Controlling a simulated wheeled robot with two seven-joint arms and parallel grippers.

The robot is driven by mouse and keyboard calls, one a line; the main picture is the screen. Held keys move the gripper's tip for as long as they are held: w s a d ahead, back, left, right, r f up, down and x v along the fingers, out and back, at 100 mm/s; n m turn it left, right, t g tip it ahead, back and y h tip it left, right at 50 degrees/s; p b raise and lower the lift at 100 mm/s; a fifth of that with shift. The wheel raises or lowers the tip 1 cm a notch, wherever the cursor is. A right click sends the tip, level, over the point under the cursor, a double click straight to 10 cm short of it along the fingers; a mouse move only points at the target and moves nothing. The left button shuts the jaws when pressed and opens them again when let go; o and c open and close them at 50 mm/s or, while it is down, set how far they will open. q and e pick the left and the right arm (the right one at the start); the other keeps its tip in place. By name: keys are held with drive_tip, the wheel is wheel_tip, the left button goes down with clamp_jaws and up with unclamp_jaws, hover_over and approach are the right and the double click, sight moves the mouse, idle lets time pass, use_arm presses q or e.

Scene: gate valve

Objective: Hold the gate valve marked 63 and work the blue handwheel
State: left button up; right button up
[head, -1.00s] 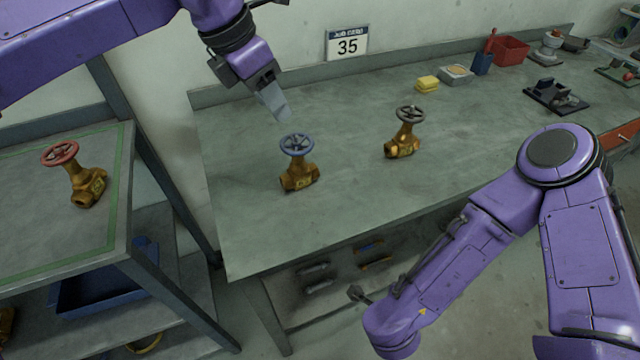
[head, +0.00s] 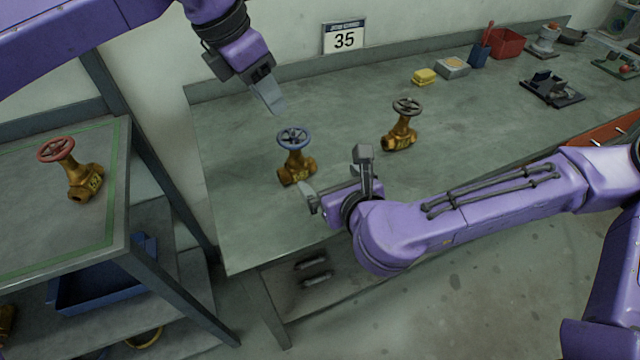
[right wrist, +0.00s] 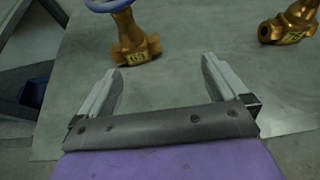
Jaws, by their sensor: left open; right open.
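A brass gate valve (head: 296,170) with a blue handwheel (head: 294,137) stands upright on the bench. In the right wrist view the valve body (right wrist: 134,50) carries a yellow tag whose number I cannot read surely; the blue wheel (right wrist: 108,3) is cut off at the top. My right gripper (head: 309,195) is open and empty, low at the near right of this valve and apart from it. In the wrist view its two fingers (right wrist: 160,72) point toward the valve body. My left gripper (head: 274,104) is open and empty, above and behind the blue wheel.
A second brass valve (head: 400,138) with a dark handwheel stands to the right. A red-wheeled valve (head: 84,182) stands on the left side table. A yellow block (head: 424,77) and several tools are further back. The bench front left is clear.

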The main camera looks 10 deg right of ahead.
sight(301, 171)
drive_tip(key=shift+s+a+n+y, duration=0.2)
drive_tip(key=shift+a+n+y, duration=0.1)
drive_tip(key=shift+a+y, duration=0.25)
drive_tip(key=shift+s+a+n+y, duration=0.15)
drive_tip(key=shift+a+n+y, duration=0.2)
drive_tip(key=shift+a, duration=0.35)
drive_tip(key=x, duration=1)
drive_tip(key=shift+w+a+f, duration=0.15)
